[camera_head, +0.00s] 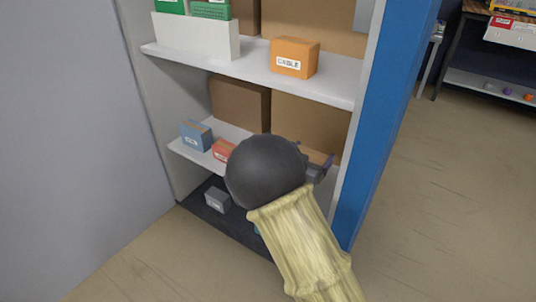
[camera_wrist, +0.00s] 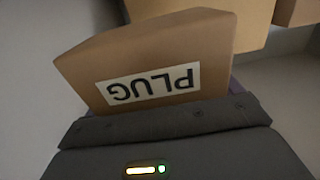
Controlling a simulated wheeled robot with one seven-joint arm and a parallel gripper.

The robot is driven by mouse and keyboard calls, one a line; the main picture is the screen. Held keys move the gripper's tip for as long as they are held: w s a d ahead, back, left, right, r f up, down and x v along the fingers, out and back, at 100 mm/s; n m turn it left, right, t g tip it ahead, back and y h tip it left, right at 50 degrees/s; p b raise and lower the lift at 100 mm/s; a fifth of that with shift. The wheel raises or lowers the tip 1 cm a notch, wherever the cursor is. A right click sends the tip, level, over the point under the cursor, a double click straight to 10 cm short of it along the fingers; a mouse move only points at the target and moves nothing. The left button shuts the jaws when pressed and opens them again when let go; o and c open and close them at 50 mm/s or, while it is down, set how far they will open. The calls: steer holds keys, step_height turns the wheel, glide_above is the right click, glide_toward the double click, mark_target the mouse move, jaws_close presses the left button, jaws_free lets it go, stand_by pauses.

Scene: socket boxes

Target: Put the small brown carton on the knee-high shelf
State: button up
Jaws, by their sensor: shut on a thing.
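The small brown carton (camera_wrist: 190,50) fills the middle of the wrist view. Its white label reads PLUG, upside down there. My gripper (camera_wrist: 165,120) is shut on it. In the head view, my gripper (camera_head: 318,172) is at the right side of the shelf unit, mostly behind my own arm. A sliver of the carton (camera_head: 317,156) shows above it. The knee-high shelf (camera_head: 230,129) is the light board at middle height, and the carton is near its right part. I cannot tell whether the carton touches the board.
A blue box (camera_head: 196,136) and a red box (camera_head: 223,151) stand on the left of that shelf. Large brown cartons (camera_head: 240,102) stand behind. An orange CABLE box (camera_head: 294,58) is above; a grey box (camera_head: 217,200) is below. The blue side panel (camera_head: 385,130) bounds the right.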

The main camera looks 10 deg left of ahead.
stand_by(0.3)
steer(key=shift+f+b, duration=1.4)
steer(key=shift+f, duration=1.1)
step_height(320, 180, down, 5)
steer(key=b, duration=0.3)
